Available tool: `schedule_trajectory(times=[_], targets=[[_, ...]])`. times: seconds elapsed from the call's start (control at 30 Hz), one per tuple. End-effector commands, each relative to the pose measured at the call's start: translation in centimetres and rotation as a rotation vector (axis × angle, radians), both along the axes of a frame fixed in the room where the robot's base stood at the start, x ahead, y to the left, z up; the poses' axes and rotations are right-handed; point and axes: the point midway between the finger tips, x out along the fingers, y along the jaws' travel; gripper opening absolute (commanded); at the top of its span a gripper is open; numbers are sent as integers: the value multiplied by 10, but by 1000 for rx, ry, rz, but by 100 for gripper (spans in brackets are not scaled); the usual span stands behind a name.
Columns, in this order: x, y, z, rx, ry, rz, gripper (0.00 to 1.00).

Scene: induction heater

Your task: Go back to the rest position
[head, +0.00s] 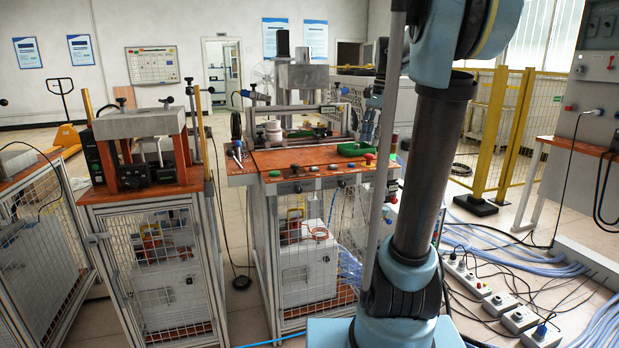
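My arm crosses the right half of the head view, a dark upper link running down to a blue joint. My gripper cannot be made out in this view. The induction heater bench (300,158) stands in the middle, with an orange-red top and a row of coloured buttons along its front. A white cylindrical part (273,131) sits on its left side. A green curved part (355,149) lies at the right of the bench top. The metal heater block (302,84) rises at the back. My arm hides some of the right side.
A second caged bench (152,215) with a press-like frame stands to the left. Power strips (497,300) and blue cables (510,238) lie on the floor at right. Yellow fence posts (490,135) stand behind them. The floor between the two benches is narrow, with a cable on it.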

Motion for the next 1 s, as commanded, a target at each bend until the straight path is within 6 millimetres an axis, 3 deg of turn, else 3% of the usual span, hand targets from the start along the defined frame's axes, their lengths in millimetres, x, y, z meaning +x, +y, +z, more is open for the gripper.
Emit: schedule_trajectory(times=[0.1,0.47,0.8,1.0], targets=[[-35,6,-19,-18,-33,100,38],[-131,16,-91,-84,-127,421,38],[-212,18,-177,-158,-202,726,38],[-249,16,-229,-202,-235,891,38]])
